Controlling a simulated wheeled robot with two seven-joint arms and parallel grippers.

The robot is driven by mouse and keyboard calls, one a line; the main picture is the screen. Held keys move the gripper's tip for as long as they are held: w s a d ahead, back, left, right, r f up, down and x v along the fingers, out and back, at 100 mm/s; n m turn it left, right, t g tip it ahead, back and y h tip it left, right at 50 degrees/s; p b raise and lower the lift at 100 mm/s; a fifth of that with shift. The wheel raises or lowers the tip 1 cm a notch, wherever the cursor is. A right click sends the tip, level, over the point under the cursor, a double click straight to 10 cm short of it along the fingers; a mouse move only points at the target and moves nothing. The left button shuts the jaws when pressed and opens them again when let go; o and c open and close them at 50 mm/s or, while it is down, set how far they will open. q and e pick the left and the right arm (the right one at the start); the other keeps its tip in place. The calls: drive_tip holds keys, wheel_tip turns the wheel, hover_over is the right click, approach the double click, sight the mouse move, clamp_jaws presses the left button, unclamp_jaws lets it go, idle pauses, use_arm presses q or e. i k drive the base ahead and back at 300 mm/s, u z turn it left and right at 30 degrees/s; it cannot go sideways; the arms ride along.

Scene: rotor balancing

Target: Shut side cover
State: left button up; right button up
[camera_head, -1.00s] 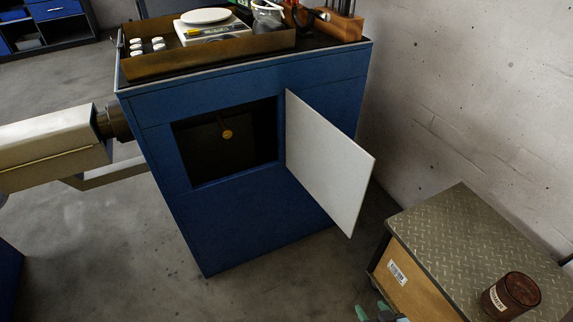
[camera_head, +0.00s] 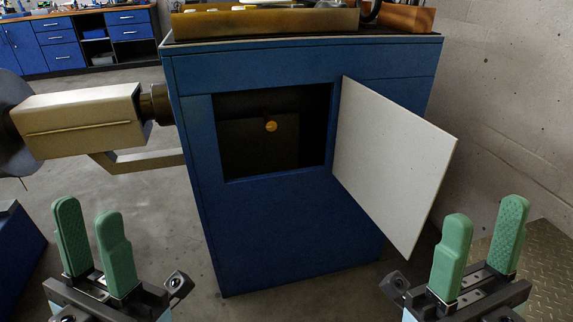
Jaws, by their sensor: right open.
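The side cover (camera_head: 392,165) is a pale flat panel hinged at the right edge of a dark square opening (camera_head: 240,150) in the blue cabinet (camera_head: 290,225). It stands swung open, outward and to the right. A small yellow-orange round part (camera_head: 271,126) shows inside the opening. My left gripper (camera_head: 88,230) is at the lower left with green fingers apart and nothing between them. My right gripper (camera_head: 480,235) is at the lower right, open and empty, in front of and to the right of the cover's lower corner. Neither gripper appears to touch the cover.
A brown tray (camera_head: 265,22) sits on the cabinet top. A beige machine arm (camera_head: 80,120) sticks out of the cabinet's left side. A concrete wall (camera_head: 510,100) stands at the right. The floor before the cabinet is clear.

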sight(394, 162)
drive_tip(key=k, duration=0.5)
drive_tip(key=z, duration=1.1)
drive_tip(key=i, duration=0.65)
drive_tip(key=u, duration=0.95)
